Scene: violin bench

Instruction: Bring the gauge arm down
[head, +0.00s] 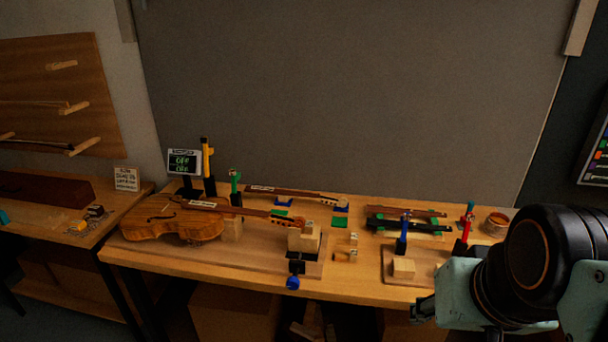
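Several upright posts with coloured parts stand on the bench, and I cannot tell for sure which carries the gauge arm. An orange post (208,162) stands upright beside a small display (184,161) with green text too small to read surely. A green post (235,182) stands behind the violin (174,218), a blue one (403,228) at the right, and a red one (467,220) farther right. My arm fills the lower right. A dark part of my gripper (424,309) shows at the bench's front edge, apart from all the posts; its fingers are mostly hidden.
The bench (350,291) also holds wooden blocks (304,238), a blue knob (292,283) at the front edge, a fingerboard-like dark strip (407,224) and a round tin (497,223). A side table (60,235) stands left. The bench's front strip is mostly clear.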

